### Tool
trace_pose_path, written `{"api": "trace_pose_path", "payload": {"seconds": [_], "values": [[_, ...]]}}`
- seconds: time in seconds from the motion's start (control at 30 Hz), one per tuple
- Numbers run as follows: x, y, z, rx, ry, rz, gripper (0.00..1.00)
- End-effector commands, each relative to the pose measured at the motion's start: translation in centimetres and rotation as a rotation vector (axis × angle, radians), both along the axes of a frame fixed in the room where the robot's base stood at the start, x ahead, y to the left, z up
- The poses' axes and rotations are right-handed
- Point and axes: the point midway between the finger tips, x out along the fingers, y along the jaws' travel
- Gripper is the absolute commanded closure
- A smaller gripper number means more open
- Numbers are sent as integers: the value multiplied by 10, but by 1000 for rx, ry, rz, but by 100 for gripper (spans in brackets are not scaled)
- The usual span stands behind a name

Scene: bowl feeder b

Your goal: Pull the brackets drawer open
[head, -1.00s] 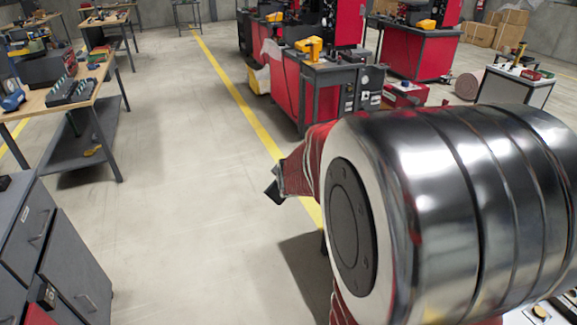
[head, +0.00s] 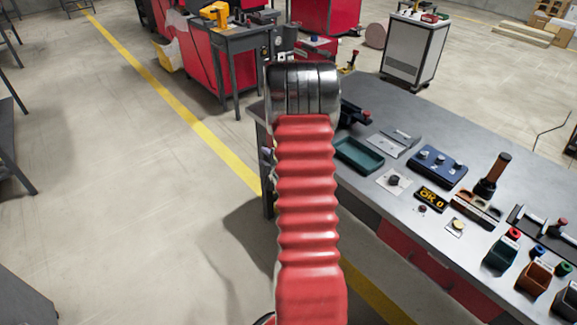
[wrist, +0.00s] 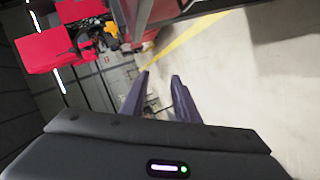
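Red drawer fronts (head: 401,245) show under the near edge of the grey workbench in the head view. They look closed. No label can be read, so I cannot tell which one is the brackets drawer. My gripper (wrist: 160,76) shows in the wrist view with two dark fingers apart and nothing between them. It points across open floor towards distant red equipment, away from any drawer handle. In the head view my own red-sleeved arm hides the gripper and the bench's left end.
A grey cabinet corner (head: 22,301) stands lower left.

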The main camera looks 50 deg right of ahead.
Motion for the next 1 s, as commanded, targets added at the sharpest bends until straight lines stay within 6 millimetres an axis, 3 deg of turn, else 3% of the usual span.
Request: {"api": "trace_pose_path", "payload": {"seconds": [0.03,0.2,0.5,0.7,1.0], "values": [[-8,-8,-14,-16,-3,-2,72],[-34,-31,-47,-95,-32,-2,72],[-89,-54,-101,-233,-88,-24,72],[-112,-58,-118,-291,-114,-41,72],[-115,-58,-120,-302,-118,-43,72]]}}
